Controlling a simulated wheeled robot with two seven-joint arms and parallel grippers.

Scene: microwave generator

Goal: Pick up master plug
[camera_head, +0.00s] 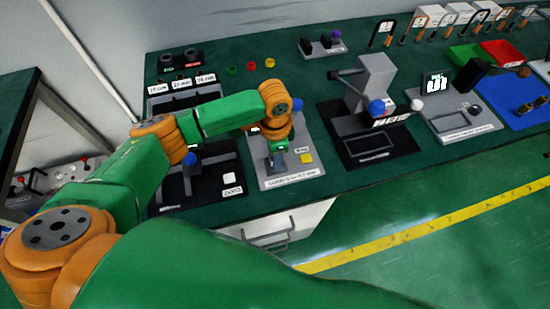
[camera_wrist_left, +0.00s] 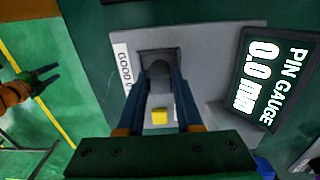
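My left gripper (camera_head: 279,150) points down over the grey gauge panel (camera_head: 268,181) in the head view. In the left wrist view, the fingers of my left gripper (camera_wrist_left: 159,82) stand apart on either side of a dark round-topped piece (camera_wrist_left: 158,67). That piece sits at a dark square recess and may be the master plug; no label on it shows. I cannot tell whether the fingers press on it. My right gripper (camera_wrist_left: 50,76) shows small at the left of the wrist view, with its two dark fingers spread and nothing between them.
A yellow button (camera_wrist_left: 160,117) lies close to the left fingers. The pin gauge display (camera_wrist_left: 263,79) reads 0.0 mm. Dark knobs (camera_head: 192,54) stand behind labelled trays. A black tray (camera_head: 368,145) with a grey stand is to the right. Open floor (camera_head: 450,250) lies in front.

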